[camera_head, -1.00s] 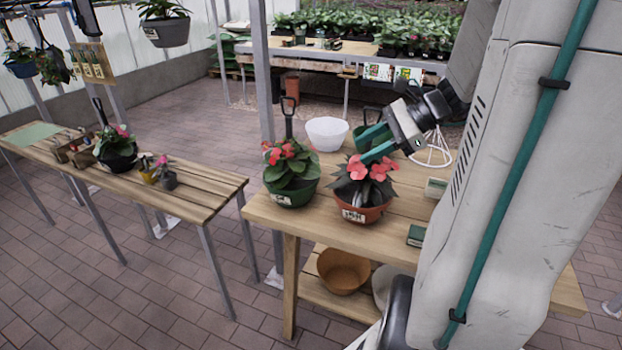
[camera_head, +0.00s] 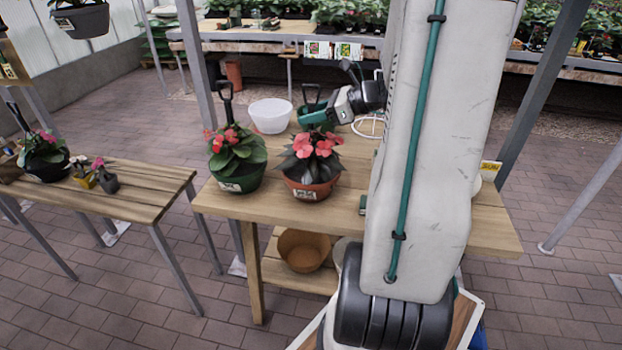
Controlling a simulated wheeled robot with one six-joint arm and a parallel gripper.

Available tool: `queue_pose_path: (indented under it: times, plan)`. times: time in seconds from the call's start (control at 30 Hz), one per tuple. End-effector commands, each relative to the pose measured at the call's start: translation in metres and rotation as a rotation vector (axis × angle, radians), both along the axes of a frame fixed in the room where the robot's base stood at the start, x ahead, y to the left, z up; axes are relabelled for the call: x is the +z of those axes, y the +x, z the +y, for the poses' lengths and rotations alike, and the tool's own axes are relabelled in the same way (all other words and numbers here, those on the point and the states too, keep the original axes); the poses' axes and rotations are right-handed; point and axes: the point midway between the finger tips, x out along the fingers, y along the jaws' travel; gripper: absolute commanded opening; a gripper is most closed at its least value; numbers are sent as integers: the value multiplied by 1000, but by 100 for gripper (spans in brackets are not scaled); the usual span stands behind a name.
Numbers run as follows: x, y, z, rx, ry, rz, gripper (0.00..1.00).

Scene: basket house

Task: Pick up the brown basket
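A brown basket (camera_head: 303,249), round and open-topped, sits on the lower shelf of the wooden table, near its left end. It looks empty. Part of my arm covers the right of the table and shelf.
A red-flowered plant in a terracotta pot (camera_head: 311,190) and one in a green pot (camera_head: 240,181) stand on the tabletop. A white bowl (camera_head: 270,115) is behind them. A pale bowl (camera_head: 342,249) is right of the basket. Brick floor is clear at left front.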

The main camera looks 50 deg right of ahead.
Motion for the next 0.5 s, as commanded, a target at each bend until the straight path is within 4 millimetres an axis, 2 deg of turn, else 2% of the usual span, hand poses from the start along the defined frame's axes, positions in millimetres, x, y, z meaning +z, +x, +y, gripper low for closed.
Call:
queue_pose_path:
  times: [0.23, 0.27, 0.3, 0.4, 0.5]
  plan:
    - [-1, 2, 1, -1, 0, 0, 40]
    - [-1, 2, 1, -1, 0, 0, 34]
    - [-1, 2, 1, -1, 0, 0, 23]
    - [-1, 2, 1, -1, -1, -1, 0]
    - [-1, 2, 1, -1, -2, 0, 0]
